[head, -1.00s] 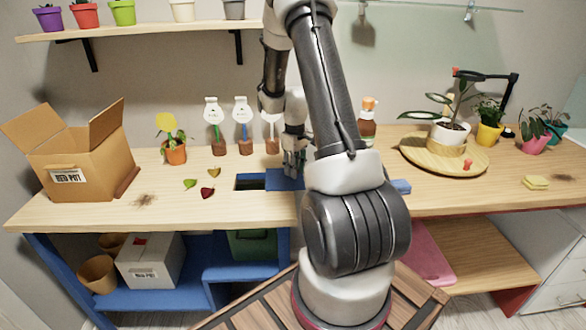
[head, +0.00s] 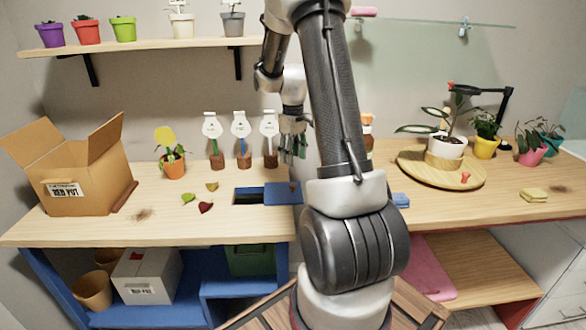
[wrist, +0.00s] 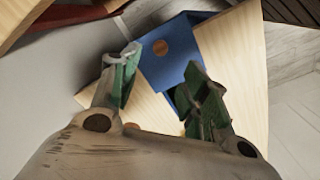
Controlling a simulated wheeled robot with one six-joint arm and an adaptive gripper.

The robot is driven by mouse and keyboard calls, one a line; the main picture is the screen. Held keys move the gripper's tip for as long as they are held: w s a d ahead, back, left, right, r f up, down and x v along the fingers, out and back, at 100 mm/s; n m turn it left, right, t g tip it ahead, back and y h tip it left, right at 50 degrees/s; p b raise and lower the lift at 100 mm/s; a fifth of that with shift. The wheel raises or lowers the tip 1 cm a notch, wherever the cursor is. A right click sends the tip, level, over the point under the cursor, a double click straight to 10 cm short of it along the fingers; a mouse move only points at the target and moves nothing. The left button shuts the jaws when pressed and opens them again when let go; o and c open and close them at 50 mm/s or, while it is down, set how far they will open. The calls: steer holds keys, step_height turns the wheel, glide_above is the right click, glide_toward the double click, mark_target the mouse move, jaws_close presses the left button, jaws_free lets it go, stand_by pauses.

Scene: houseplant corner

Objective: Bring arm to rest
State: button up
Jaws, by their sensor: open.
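My gripper (head: 293,145) hangs fingers down above the back middle of the wooden table (head: 345,222). In the head view it is just right of the third white tag marker. In the wrist view my gripper (wrist: 165,95) has its two green-padded fingers spread apart with nothing between them. Beyond the fingers lies the blue lid (wrist: 175,45) with a round brown spot on it. In the head view the blue lid (head: 283,193) lies beside a dark opening in the table. My arm hides part of the table behind it.
An open cardboard box (head: 85,180) stands at the left. An orange pot with a plant (head: 172,165), several leaves and three tag markers (head: 240,130) stand or lie near the middle. A round wooden tray (head: 410,172) with a potted plant and an orange-capped bottle (head: 367,135) are at the right.

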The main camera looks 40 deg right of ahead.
steer(key=shift+r, duration=0.6)
steer(key=s+a+r+t, duration=0.1)
steer(key=s+a+r, duration=0.4)
steer(key=s, duration=0.3)
steer(key=s+a+r+m+t, duration=0.1)
steer(key=s+a+r+t, duration=0.1)
steer(key=s+a+r, duration=0.4)
steer(key=s+a+r+m+t, duration=0.1)
steer(key=s+a+r, duration=0.5)
steer(key=s, duration=0.4)
